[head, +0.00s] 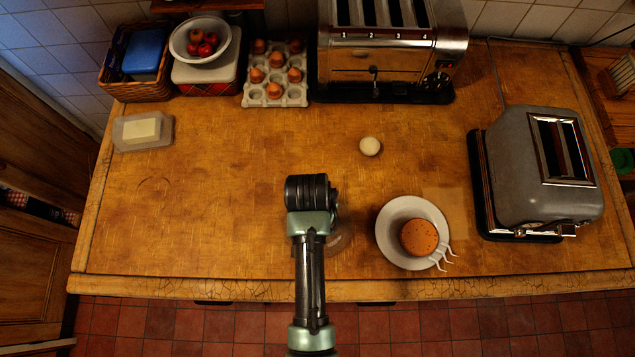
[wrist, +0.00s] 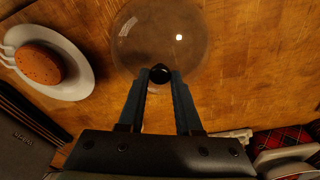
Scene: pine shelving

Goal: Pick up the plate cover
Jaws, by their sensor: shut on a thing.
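The plate cover (wrist: 160,35) is a clear glass dome with a small black knob (wrist: 160,74). My gripper (wrist: 160,76) is shut on that knob in the wrist view. In the head view the cover (head: 342,240) shows only faintly beside my arm, which hides most of it and my fingertips. I cannot tell whether its rim touches the table. A white plate (head: 392,226) with a round brown cake (head: 419,237) on it stands uncovered to the right of my arm. The same plate (wrist: 86,75) is at the left in the wrist view.
A small pale ball (head: 370,146) lies behind the plate. A grey toaster (head: 515,180) stands at right, a larger toaster (head: 375,60) at the back. An egg tray (head: 276,98), a fruit bowl (head: 180,45) and a butter dish (head: 143,131) are back left.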

